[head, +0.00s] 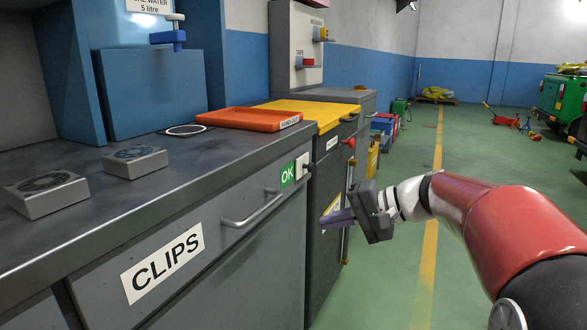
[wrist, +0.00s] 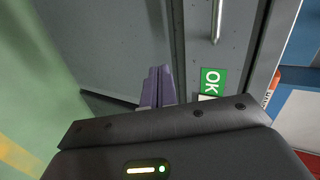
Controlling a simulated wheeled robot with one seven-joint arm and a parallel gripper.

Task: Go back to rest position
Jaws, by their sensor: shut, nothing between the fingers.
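My gripper (head: 338,218) is at the end of my red and white arm, in front of the cabinets and over the green floor. Its purple fingers point left toward the cabinet fronts. In the wrist view my gripper (wrist: 157,86) shows its fingers together, with nothing between them. The grey cabinet door with a bar handle (wrist: 217,20) and a green OK label (wrist: 212,80) lies beyond them. I cannot tell the exact gap between fingertips and cabinet.
The grey drawer labelled CLIPS (head: 165,262) is closed at the left. An orange tray (head: 248,119) and two grey square blocks (head: 135,160) sit on the counter. A yellow-topped cabinet (head: 318,112) stands beyond. Green floor (head: 470,150) is open to the right, with a green vehicle (head: 562,98) far off.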

